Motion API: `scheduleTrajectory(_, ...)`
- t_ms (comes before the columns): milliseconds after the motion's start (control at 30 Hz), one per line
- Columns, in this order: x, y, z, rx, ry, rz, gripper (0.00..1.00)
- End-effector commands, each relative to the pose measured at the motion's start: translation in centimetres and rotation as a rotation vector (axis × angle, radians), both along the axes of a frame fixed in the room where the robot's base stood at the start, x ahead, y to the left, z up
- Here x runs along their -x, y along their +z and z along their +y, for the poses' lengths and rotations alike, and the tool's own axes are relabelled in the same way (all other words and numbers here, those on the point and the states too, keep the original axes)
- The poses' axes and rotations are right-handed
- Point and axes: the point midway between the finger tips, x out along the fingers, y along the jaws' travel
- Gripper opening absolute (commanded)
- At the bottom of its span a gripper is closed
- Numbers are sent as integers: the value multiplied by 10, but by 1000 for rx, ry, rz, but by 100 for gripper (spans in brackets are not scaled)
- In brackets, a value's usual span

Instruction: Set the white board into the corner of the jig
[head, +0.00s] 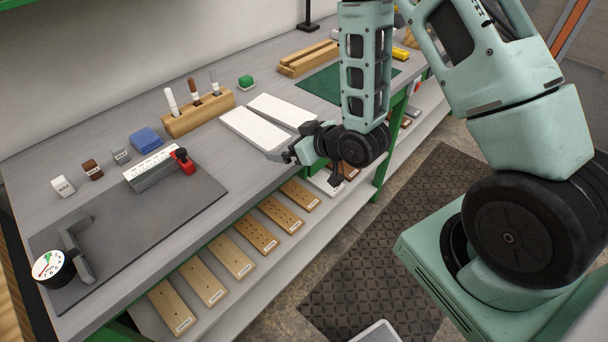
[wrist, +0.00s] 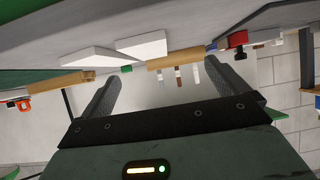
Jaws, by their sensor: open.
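Two white boards lie flat side by side on the grey bench: a nearer one (head: 252,127) and a farther one (head: 283,109). Both also show in the wrist view, one at left (wrist: 88,57) and one nearer the middle (wrist: 143,46). My gripper (head: 278,158) is at the bench's front edge, close to the boards' right-hand ends. Its fingers (wrist: 163,92) are spread apart with nothing between them. A dark angled corner piece (head: 77,248), which looks like the jig corner, sits on a dark grey mat (head: 150,225) at the bench's left.
A ruled block (head: 150,168) with a red clamp (head: 183,161) stands on the mat's far edge. A wooden tool holder (head: 198,115) and blue block (head: 147,140) stand behind. Wooden plates (head: 230,256) lie on the lower shelf.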

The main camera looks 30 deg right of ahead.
Motion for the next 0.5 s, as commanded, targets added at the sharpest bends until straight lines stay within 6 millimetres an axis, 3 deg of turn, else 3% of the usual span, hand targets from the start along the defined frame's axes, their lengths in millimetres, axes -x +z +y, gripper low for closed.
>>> scheduleTrajectory(133,10,24,42,62,69,150,99)
scheduleTrajectory(267,37,44,73,127,121,305,99)
scheduleTrajectory(367,67,62,93,180,161,424,99)
scheduleTrajectory(500,122,91,113,263,215,587,99)
